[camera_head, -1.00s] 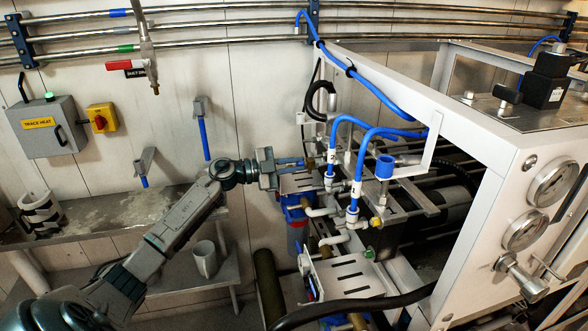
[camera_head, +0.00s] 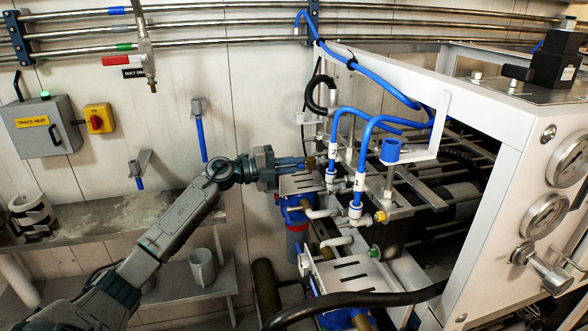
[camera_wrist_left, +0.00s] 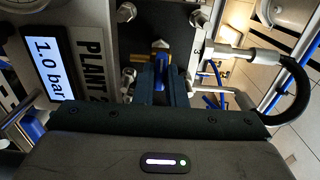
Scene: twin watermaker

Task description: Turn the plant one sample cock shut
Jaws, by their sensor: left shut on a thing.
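My left gripper (camera_head: 297,164) reaches in from the left to the small brass fitting (camera_head: 310,163) at the left end of the white-framed unit. In the left wrist view its two dark blue fingers (camera_wrist_left: 163,82) are close together, with a brass-coloured part (camera_wrist_left: 160,44) just beyond their tips. The gripper is shut on a part that I take to be the sample cock's handle. A display (camera_wrist_left: 48,62) reading 1.0 bar and a partly covered PLANT label (camera_wrist_left: 92,65) are to the left. My right gripper is not in view.
Blue hoses (camera_head: 363,150) and white fittings stand just right of the gripper. A blue-topped filter housing (camera_head: 297,208) is below it. A black hose (camera_head: 350,303) crosses the front. A grey shelf (camera_head: 90,232) and a mug (camera_head: 202,267) are at left.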

